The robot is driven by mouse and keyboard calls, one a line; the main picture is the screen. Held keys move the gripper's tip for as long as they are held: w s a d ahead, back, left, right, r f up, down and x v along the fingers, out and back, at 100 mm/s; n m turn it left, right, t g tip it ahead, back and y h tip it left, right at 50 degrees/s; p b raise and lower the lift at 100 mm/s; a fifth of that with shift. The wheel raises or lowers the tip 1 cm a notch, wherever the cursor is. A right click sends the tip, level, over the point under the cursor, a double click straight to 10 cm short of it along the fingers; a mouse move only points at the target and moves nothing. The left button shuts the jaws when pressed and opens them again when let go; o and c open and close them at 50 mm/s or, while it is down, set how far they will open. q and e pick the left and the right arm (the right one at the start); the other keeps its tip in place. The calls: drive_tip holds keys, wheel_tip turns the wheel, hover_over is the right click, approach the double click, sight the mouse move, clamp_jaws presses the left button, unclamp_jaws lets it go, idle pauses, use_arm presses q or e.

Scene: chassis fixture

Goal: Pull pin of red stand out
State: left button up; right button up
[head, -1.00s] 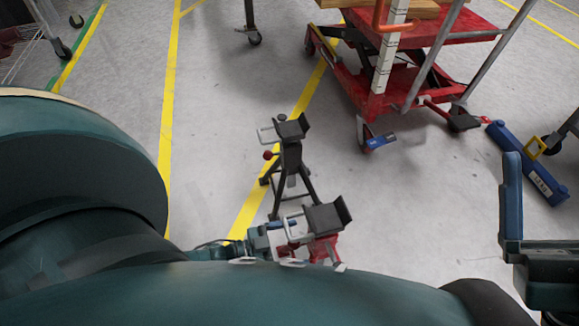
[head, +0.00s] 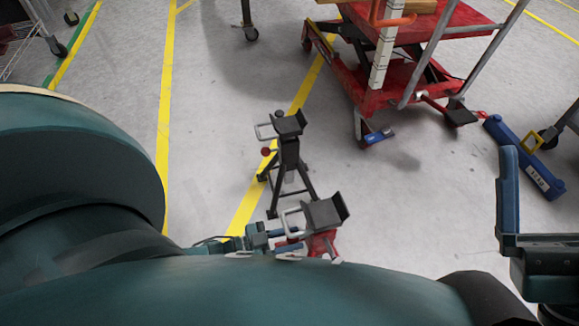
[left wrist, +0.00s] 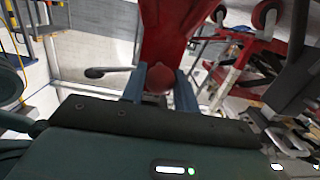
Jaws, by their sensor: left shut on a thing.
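The red stand (head: 321,243) stands low in the head view, with a black saddle (head: 324,212) on top and a grey bent handle beside it. My teal arm hides its lower part. My left gripper (head: 285,246) is at the stand's left side. In the left wrist view, the red stand (left wrist: 170,35) is straight ahead. There my left gripper (left wrist: 160,92) has its blue fingers on both sides of the pin's round red knob (left wrist: 159,78) and is shut on it. The pin's shaft is hidden. One upright blue finger of my right gripper (head: 508,195) shows at the right edge.
A black stand (head: 289,150) with a red knob stands just behind the red one. A red lift cart (head: 375,100) is at the back right, with a long blue tool (head: 525,160) on the floor beside it. The floor left of the stands is clear.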

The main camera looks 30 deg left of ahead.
use_arm(q)
drive_tip(key=shift+f+v, duration=0.1)
drive_tip(key=shift+v, duration=1)
drive_tip(key=shift+f+v, duration=0.15)
drive_tip(key=shift+v, duration=0.95)
drive_tip(key=o, duration=2)
drive_tip(key=v, duration=0.5)
drive_tip(key=f+v, duration=0.1)
drive_tip(key=v, duration=0.2)
